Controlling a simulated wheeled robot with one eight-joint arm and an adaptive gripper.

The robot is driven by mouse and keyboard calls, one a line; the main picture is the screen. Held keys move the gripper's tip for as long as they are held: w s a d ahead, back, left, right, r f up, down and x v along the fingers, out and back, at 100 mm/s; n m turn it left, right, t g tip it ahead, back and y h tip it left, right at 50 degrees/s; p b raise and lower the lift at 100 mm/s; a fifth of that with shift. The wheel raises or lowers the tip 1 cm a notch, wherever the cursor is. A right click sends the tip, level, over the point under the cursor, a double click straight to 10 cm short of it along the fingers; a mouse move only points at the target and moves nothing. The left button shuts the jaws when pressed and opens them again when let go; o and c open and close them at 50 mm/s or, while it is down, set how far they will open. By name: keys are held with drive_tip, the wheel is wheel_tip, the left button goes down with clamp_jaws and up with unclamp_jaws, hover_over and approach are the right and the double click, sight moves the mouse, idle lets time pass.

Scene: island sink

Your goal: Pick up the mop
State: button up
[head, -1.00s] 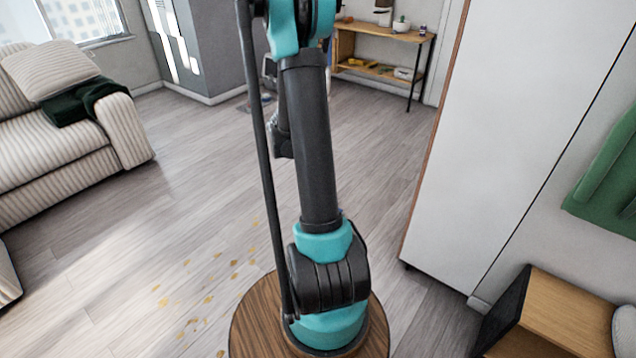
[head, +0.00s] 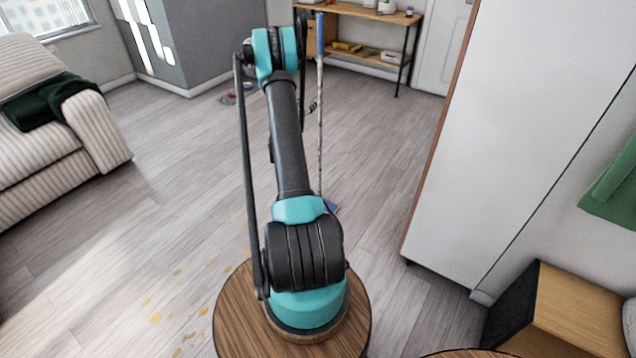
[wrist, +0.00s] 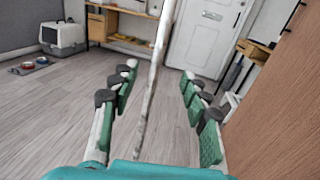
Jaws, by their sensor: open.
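The mop (head: 320,110) stands upright on the floor just beyond my arm in the head view. It has a thin pale handle with a blue top, and a blue foot (head: 332,206) shows partly behind my arm. In the wrist view the mop handle (wrist: 152,80) runs between the two fingers of my gripper (wrist: 157,90), nearer the left finger. The fingers are spread wide with green pads, and I see no contact with the handle. In the head view my gripper is mostly hidden behind the arm.
A tall white cabinet (head: 500,130) stands close on the right, its wooden side (wrist: 280,110) near my gripper. A striped sofa (head: 50,150) is at left. A wooden shelf (head: 375,62), a pet carrier (wrist: 63,37) and bowls (wrist: 27,65) are farther back. The middle floor is open.

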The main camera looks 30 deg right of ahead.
sight(319, 89)
drive_tip(key=x, duration=1.5)
drive_tip(key=shift+w+d+r, duration=0.1)
drive_tip(key=shift+r, duration=0.1)
clamp_jaws()
